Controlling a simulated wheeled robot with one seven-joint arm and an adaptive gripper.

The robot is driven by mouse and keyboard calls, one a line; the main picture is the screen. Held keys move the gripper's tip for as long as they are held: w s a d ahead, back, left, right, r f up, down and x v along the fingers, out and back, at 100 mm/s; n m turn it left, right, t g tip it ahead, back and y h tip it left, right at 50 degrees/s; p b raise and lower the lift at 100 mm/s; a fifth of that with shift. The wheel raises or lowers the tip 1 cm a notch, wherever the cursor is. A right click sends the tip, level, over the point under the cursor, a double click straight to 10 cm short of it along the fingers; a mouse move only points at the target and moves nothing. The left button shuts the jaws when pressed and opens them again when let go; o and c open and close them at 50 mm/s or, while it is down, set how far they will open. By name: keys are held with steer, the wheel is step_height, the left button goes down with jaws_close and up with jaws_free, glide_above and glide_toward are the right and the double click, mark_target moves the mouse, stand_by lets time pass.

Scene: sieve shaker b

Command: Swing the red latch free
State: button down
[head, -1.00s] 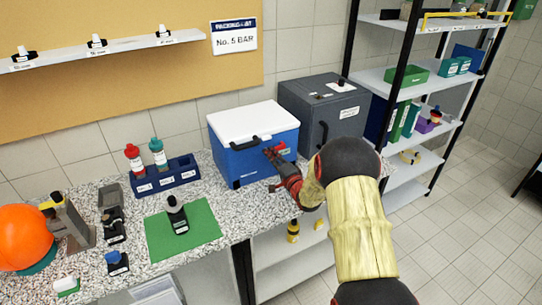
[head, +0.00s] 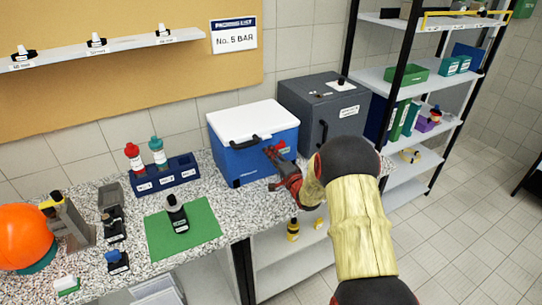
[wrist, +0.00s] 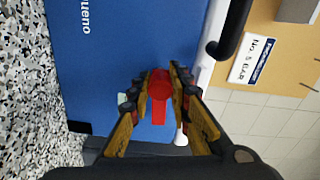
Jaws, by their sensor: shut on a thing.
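The blue cooler box (head: 238,158) with a white lid (head: 253,122) stands on the speckled counter. The red latch (head: 280,147) is on its front face, near the right end; it also shows in the wrist view (wrist: 158,105). In the wrist view the latch has a round red part between the fingertips and a straight red bar running down from it. My gripper (wrist: 159,84) is shut on the latch, one finger on each side. In the head view my gripper (head: 272,156) partly covers the latch. The lid is down.
A dark grey box (head: 318,125) stands close at the cooler's right. A black handle (head: 245,141) is on the cooler's front. A blue bottle rack (head: 165,176) and a green mat (head: 205,232) with a dark bottle lie to the left. A shelf rack (head: 405,80) stands at the right.

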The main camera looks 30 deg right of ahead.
steer(key=shift+a+f, duration=0.1)
steer(key=shift+f, duration=0.05)
stand_by(0.7)
steer(key=c, duration=1.7)
jaws_free()
steer(key=shift+o, duration=0.4)
steer(key=shift+w+r, duration=0.15)
steer(key=shift+r, duration=0.3)
steer(key=shift+s+f, duration=0.45)
steer(key=shift+f, duration=0.1)
steer(key=s+p, duration=0.1)
steer(key=s, duration=0.7)
steer(key=shift+s, duration=0.25)
steer(key=shift+r, duration=0.1)
steer(key=s, duration=1.2)
